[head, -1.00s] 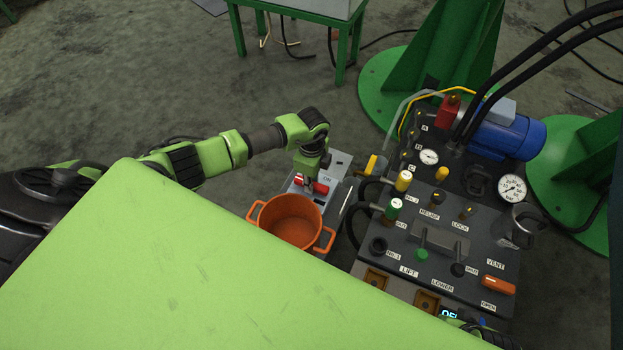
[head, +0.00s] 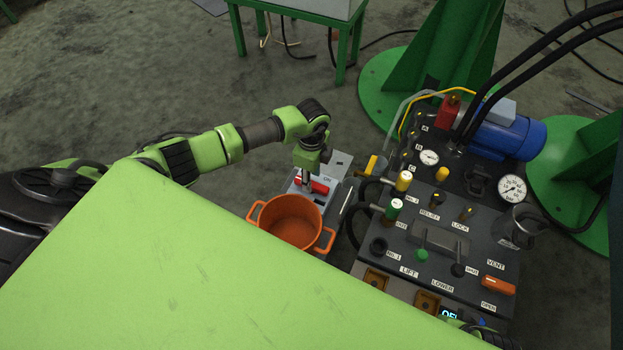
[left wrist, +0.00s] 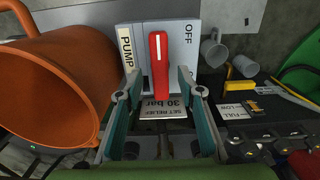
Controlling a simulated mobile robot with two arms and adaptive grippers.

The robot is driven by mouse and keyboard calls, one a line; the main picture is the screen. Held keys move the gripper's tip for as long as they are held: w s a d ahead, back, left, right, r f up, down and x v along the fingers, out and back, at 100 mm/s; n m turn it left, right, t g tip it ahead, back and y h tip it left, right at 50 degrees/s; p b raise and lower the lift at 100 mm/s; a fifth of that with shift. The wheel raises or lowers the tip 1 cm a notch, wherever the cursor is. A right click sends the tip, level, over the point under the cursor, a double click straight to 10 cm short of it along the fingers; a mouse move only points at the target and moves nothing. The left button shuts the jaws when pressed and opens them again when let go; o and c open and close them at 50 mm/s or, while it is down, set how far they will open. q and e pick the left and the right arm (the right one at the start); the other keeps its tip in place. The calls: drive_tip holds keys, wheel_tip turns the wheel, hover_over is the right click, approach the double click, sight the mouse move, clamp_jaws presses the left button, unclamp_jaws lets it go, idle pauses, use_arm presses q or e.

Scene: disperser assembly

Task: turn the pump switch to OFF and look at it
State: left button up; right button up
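The red pump switch handle (head: 319,188) sits on a grey box (head: 341,162) beside the orange pot. In the left wrist view the red handle (left wrist: 159,65) has a white line and stands upright in the picture. The PUMP label (left wrist: 126,52) is to its left and the OFF mark (left wrist: 188,34) is up to its right. My left gripper (head: 309,180) is over the switch. Its two fingers (left wrist: 160,88) stand on either side of the handle, open, with a gap on both sides. An ON mark is hidden from view. My right gripper is not clearly in view.
The orange pot (head: 291,221) stands close beside the switch box, left of the gripper in the left wrist view. A dark valve panel (head: 400,262) with knobs, gauges and a blue motor (head: 508,135) is to the right. A green surface (head: 150,270) fills the lower left.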

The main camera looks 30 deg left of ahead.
use_arm(q)
wheel_tip(320, 180, up, 9)
drive_tip(key=shift+r, duration=0.2)
idle(0.6)
